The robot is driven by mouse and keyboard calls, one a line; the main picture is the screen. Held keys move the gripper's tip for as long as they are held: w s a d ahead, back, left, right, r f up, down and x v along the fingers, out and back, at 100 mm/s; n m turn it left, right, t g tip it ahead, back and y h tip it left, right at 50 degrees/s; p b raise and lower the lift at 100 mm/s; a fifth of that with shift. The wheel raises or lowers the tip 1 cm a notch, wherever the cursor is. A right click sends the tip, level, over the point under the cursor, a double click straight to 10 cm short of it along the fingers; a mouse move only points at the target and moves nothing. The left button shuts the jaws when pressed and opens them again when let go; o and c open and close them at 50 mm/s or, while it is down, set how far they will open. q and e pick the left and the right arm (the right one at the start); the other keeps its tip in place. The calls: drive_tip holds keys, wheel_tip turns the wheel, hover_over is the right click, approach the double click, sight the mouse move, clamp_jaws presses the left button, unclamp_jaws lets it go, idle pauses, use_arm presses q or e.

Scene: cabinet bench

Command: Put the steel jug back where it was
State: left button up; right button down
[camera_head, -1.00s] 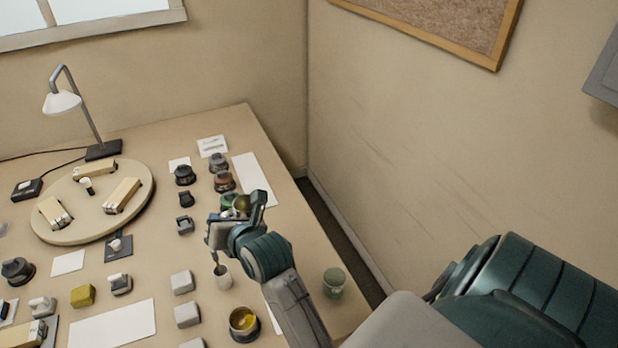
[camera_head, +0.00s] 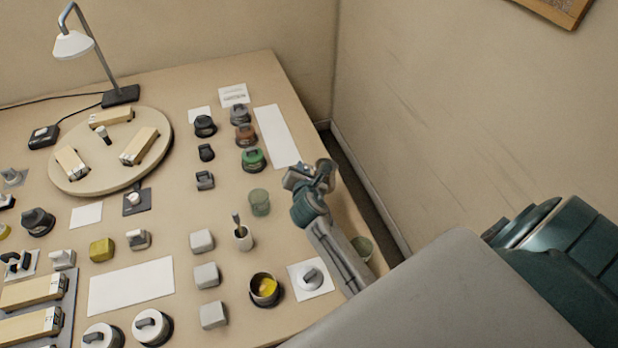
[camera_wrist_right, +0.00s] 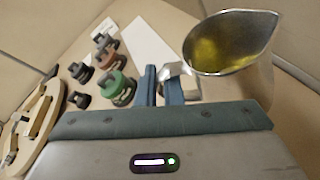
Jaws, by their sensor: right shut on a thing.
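The steel jug (camera_wrist_right: 235,75) is at the upper right of the right wrist view, with yellow liquid inside. My right gripper (camera_wrist_right: 167,85) is shut on the jug, at its handle side. In the head view my right gripper (camera_head: 318,172) is over the right part of the bench, right of the long white sheet. There the jug is largely hidden or too small to make out. My left gripper is not in view.
A white card (camera_head: 298,271) carries a round lid. The long white sheet (camera_head: 277,135) is bare.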

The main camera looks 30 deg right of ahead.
drive_tip(key=shift+f, duration=0.95)
wheel_tip(320, 180, down, 3)
drive_tip(key=shift+f+b, duration=0.1)
drive_tip(key=shift+b, duration=0.2)
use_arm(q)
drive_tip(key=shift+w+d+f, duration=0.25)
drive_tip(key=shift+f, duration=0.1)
use_arm(e)
drive_tip(key=shift+f, duration=0.35)
drive_tip(key=shift+a, duration=0.1)
drive_tip(key=c, duration=1.6)
unclamp_jaws()
drive_tip(key=shift+o, duration=0.2)
use_arm(q)
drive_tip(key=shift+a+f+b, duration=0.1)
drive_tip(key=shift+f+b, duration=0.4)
drive_tip(key=shift+b, duration=0.05)
use_arm(e)
drive_tip(key=v, duration=1.2)
